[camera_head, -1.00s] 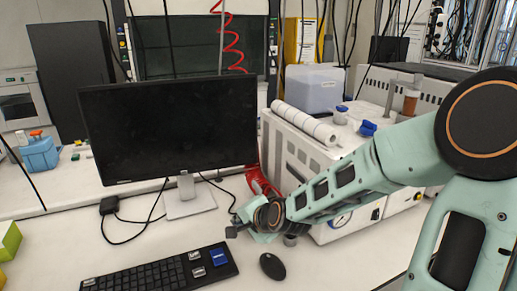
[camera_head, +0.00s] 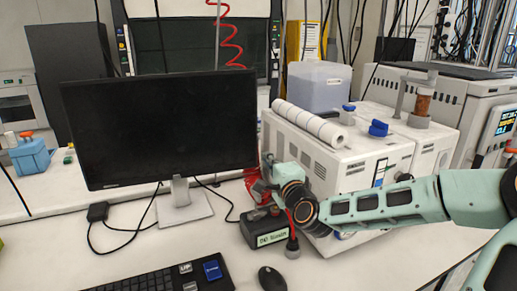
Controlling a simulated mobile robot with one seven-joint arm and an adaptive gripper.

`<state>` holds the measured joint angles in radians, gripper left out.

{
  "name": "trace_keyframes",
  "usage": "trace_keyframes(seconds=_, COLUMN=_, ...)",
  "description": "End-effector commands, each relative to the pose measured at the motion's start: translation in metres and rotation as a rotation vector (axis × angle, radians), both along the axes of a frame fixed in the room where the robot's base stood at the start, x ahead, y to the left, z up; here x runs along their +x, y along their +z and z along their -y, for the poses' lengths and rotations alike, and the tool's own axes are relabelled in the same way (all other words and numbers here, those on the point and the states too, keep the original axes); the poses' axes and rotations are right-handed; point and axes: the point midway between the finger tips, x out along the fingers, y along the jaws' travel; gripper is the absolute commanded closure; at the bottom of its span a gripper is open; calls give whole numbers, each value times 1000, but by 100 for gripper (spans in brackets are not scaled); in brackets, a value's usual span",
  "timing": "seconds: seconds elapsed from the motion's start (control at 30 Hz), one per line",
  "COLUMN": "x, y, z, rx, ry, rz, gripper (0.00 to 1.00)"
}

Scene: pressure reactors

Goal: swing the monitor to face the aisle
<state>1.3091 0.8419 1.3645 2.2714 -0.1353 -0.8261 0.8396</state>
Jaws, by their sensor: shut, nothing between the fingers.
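The monitor (camera_head: 160,128) is a wide black screen on a silver stand (camera_head: 183,200) on the white bench, left of centre. Its dark screen faces mostly toward me, with the left side looking slightly nearer. My gripper (camera_head: 258,189) is just right of the monitor's lower right corner, at the end of my pale green arm. It looks shut and empty. Its fingertips are small and partly lost against the red thing behind. I cannot tell whether they touch the monitor's edge.
A black labelled box (camera_head: 266,230) sits directly below my gripper. The keyboard (camera_head: 160,281) and mouse (camera_head: 272,279) lie in front. A white reactor unit (camera_head: 350,160) stands behind my arm. Black cables (camera_head: 125,222) lie left of the stand. Bench is clear at front right.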

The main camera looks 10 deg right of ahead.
Motion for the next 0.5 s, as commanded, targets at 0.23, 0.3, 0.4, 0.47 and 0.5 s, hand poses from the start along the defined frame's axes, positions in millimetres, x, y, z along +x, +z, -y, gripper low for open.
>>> trace_keyframes(seconds=0.23, x=45, y=0, z=-5, rx=2, ry=1, rz=1, gripper=100)
trace_keyframes(seconds=0.3, x=56, y=0, z=-6, rx=2, ry=1, rz=-1, gripper=100)
trace_keyframes(seconds=0.4, x=70, y=0, z=-8, rx=2, ry=2, rz=-1, gripper=100)
trace_keyframes(seconds=0.47, x=76, y=0, z=-8, rx=1, ry=0, rz=-1, gripper=100)
trace_keyframes(seconds=0.5, x=79, y=0, z=-9, rx=0, ry=1, rz=-1, gripper=100)
